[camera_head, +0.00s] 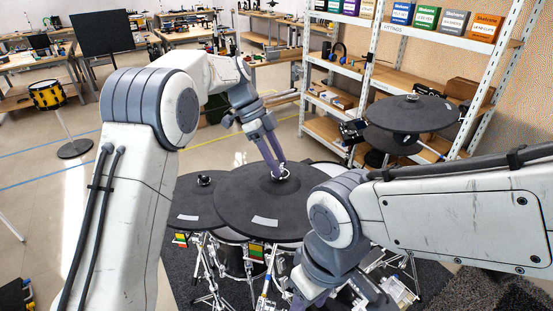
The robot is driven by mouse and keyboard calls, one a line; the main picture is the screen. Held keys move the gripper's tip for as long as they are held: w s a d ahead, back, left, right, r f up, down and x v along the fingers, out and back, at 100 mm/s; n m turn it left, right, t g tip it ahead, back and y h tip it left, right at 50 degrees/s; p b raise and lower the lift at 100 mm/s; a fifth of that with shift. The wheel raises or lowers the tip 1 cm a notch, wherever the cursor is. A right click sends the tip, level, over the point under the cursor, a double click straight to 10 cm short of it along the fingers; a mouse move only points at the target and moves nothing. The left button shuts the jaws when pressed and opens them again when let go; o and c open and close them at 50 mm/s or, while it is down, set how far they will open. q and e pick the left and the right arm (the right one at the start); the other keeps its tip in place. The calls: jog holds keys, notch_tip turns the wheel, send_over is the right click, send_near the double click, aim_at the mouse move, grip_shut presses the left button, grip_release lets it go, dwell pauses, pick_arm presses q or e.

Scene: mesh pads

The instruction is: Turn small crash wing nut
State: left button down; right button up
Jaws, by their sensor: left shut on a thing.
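A large black cymbal pad (250,205) lies in the middle of the drum kit, with a small silvery wing nut (284,174) at its centre. My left gripper (279,172) reaches down to the pad's centre, its purple fingers shut on the wing nut and hiding part of it. A smaller black cymbal pad (190,207) stands to the left with its own dark centre fitting. Another black pad (412,113) stands at the back right. My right gripper (315,296) is low at the bottom edge, partly hidden behind its own arm; its fingers do not show clearly.
Chrome stands and drums fill the space below the pads, on a dark carpet (180,285). A white metal shelf (400,45) with boxes stands behind right. A yellow drum (47,95) stands far left. Open floor lies to the left.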

pick_arm(q)
jog(key=shift+c, duration=1.4)
grip_release()
jog(key=shift+a+r, duration=0.1)
jog(key=v, duration=1)
jog(key=shift+r, duration=0.2)
jog(key=shift+a, duration=0.15)
